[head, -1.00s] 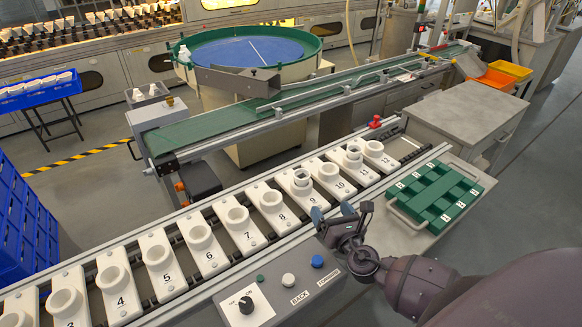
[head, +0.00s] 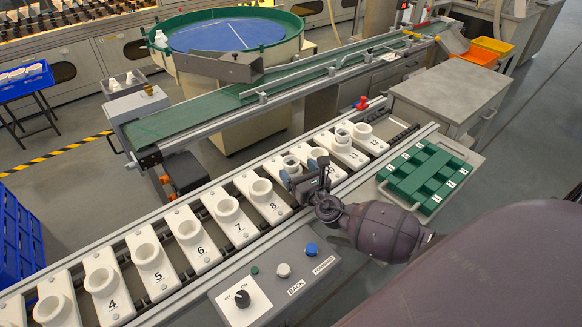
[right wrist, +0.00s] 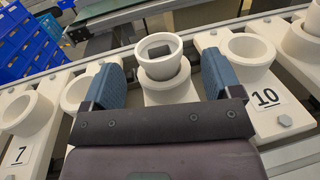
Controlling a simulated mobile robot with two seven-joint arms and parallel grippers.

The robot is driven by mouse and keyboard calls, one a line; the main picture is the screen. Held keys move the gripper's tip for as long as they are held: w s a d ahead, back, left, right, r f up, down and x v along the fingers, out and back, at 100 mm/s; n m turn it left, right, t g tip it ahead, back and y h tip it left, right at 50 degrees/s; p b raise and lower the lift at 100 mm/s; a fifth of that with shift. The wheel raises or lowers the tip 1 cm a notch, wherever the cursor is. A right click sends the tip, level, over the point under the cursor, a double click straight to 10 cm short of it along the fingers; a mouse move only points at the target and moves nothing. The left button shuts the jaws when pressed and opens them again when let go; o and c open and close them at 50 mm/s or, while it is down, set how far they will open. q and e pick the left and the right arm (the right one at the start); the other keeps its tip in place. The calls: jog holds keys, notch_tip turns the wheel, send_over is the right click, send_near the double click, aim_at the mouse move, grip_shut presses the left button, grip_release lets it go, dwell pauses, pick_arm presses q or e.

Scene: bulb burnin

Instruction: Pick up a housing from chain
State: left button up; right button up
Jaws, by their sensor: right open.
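The chain (head: 208,262) carries a row of numbered white holders with round cups. A white housing (right wrist: 159,55) sits in the holder between 8 and 10, with a dark patch inside it. It also shows in the head view (head: 291,162), partly beside my gripper. Another housing (head: 343,134) sits in a holder further right, and its edge shows in the right wrist view (right wrist: 305,38). My right gripper (head: 306,172) is open above the chain. In the right wrist view its blue fingers stand on either side of the nearer housing, apart from it. My left gripper is not in view.
A control box (head: 268,290) with a knob and buttons stands in front of the chain. A green compartment tray (head: 425,172) lies to the right. A green conveyor belt (head: 190,117) and a round blue-topped feeder (head: 235,36) stand behind.

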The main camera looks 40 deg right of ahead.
aim_at(295, 169)
jog(key=shift+w+f, duration=0.1)
jog(key=shift+w, duration=1.55)
jog(key=shift+d, duration=0.1)
jog(key=c, duration=1)
